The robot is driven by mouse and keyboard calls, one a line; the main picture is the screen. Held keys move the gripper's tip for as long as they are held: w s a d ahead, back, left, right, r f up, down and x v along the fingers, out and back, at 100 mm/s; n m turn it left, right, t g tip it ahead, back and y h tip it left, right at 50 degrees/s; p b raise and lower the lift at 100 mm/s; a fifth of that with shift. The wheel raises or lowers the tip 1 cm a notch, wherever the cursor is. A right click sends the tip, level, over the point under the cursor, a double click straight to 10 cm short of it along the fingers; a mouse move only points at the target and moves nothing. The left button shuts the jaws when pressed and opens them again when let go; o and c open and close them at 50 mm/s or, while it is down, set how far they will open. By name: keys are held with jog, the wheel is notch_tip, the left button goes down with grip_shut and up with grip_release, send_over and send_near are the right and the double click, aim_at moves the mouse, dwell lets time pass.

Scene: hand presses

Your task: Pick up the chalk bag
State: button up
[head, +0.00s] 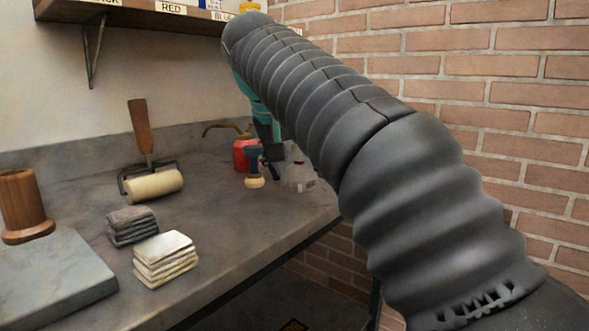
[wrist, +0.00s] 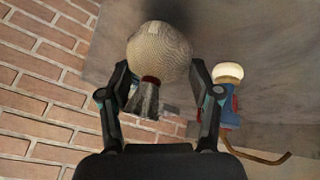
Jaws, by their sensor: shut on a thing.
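The chalk bag (wrist: 160,52) is a round, pale beige cloth pouch with a red tie at its neck and a gathered grey top. My gripper (wrist: 159,73) is shut on it in the wrist view, with one finger on each side. In the head view the bag (head: 299,176) shows as a greyish-white shape near the right end of the counter, partly hidden behind my arm. My gripper is mostly hidden there too. I cannot tell whether the bag touches the counter.
A roller (head: 153,185), folded cloths (head: 165,258), a wooden cylinder (head: 23,205) and a slab (head: 50,280) lie further left. A brick wall (head: 500,120) is at right.

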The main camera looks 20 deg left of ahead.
notch_tip(320, 180, up, 2)
jog(key=shift+r+p, duration=0.1)
jog(key=shift+p, duration=0.3)
jog(key=s+d+r, duration=0.1)
jog(key=d+r, duration=0.2)
jog(key=d, duration=0.2)
jog(key=s+d+r+p, duration=0.1)
jog(key=s+d+r, duration=0.1)
jog(key=d, duration=0.4)
jog(key=shift+d+r, duration=0.15)
jog(key=shift+r, duration=0.75)
jog(key=o, duration=0.5)
jog(key=shift+w, duration=0.1)
jog(key=c, duration=0.3)
